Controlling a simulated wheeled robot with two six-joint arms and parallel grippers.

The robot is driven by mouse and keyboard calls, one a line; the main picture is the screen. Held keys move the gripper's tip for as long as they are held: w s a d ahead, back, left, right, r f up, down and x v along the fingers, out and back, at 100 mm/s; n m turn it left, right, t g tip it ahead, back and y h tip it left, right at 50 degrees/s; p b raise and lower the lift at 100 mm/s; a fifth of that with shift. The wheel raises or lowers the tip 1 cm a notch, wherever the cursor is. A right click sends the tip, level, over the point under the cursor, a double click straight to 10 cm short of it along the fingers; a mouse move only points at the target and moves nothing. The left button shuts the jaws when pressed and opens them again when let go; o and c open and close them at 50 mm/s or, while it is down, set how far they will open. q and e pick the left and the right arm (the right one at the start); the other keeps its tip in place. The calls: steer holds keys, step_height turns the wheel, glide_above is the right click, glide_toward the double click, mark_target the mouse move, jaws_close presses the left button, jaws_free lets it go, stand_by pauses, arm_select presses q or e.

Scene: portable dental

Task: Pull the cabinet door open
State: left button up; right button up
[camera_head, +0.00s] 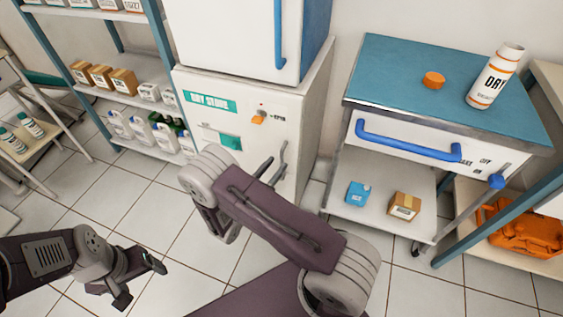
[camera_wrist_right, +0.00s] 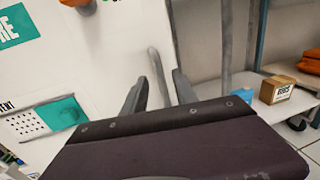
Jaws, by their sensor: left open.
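The white cabinet (camera_head: 245,135) with a green "DRY STORE" label stands at the centre back of the head view, and its front looks closed. Its grey upright bar handle (camera_head: 284,158) is near the right side of the front. In the right wrist view the handle (camera_wrist_right: 156,68) shows between the two fingers of my right gripper (camera_wrist_right: 160,92), with gaps on both sides. The right gripper looks open; whether it touches the bar is unclear. My own right arm partly covers the cabinet's lower front in the head view. My left gripper (camera_head: 138,278) is open and empty, low over the floor at left.
A blue-topped cart (camera_head: 420,75) with a bottle (camera_head: 495,75) stands right of the cabinet, with small boxes (camera_head: 404,206) on its lower shelf. A blue-framed shelf (camera_head: 130,97) stands to the left. Tiled floor (camera_head: 180,205) in front of the cabinet is clear.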

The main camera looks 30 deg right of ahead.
mark_target(281, 159)
steer(key=b+x, duration=0.1)
steer(key=x, duration=0.3)
steer(key=shift+w+d, duration=0.15)
jaws_close()
stand_by(1.2)
